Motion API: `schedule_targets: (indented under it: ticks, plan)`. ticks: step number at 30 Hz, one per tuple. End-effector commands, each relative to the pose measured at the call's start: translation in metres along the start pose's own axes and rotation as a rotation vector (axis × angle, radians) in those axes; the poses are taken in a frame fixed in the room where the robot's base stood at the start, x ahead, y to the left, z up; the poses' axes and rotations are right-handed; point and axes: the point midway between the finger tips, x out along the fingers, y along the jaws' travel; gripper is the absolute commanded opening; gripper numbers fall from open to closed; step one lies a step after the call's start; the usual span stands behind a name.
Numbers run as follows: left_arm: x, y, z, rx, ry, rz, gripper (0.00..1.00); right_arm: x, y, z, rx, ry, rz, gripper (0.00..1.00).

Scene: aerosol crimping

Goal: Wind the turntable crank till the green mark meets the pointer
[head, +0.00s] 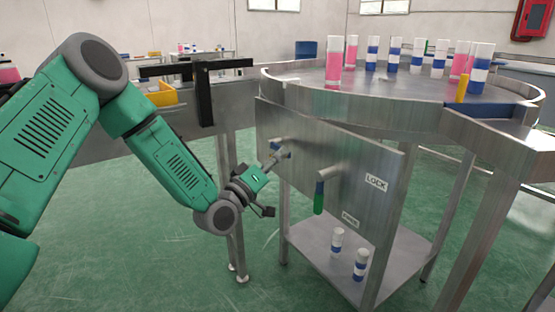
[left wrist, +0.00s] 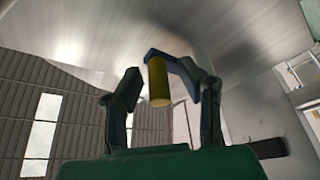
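The round steel turntable (head: 400,92) carries several pink-and-white and blue-and-white cans. A yellow post (head: 462,88) stands at its near right edge; I cannot tell whether it is the pointer. A small green patch (head: 426,46) shows among the cans at the back. My left gripper (head: 275,180) is in front of the panel's left part, by a metal shaft (head: 276,141). In the left wrist view, a yellow cylindrical grip (left wrist: 158,82) stands between the open fingers (left wrist: 160,85), with a gap on the left. My right gripper is out of view.
The steel panel (head: 345,165) bears a LOCK label (head: 376,183) and a lever with a green grip (head: 319,197) hanging down. Two cans (head: 361,264) stand on the lower shelf. A black bracket (head: 203,90) rises beside my left arm.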

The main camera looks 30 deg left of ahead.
Motion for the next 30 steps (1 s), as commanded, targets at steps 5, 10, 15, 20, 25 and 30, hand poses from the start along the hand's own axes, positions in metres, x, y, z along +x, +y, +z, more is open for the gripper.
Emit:
schedule_targets:
  ticks: [5, 10, 15, 20, 25, 30]
  plan:
    - [0.0, -0.001, 0.0, 0.001, 0.0, -0.002, 0.0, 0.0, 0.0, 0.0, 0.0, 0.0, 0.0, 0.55]
    - [0.0, -0.001, -0.001, -0.004, 0.0, -0.005, 0.0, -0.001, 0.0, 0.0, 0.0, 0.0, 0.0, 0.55]
    - [0.0, 0.0, -0.001, -0.017, 0.001, -0.011, 0.0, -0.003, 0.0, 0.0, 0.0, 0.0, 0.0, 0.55]
    - [0.0, 0.001, -0.002, -0.029, 0.001, -0.016, 0.0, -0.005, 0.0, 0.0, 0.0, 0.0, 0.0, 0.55]
    - [0.001, 0.003, -0.005, -0.054, 0.003, -0.026, 0.0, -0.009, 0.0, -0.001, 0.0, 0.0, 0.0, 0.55]
    - [0.003, 0.007, -0.01, -0.113, 0.004, -0.049, 0.0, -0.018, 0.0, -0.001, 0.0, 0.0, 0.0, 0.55]
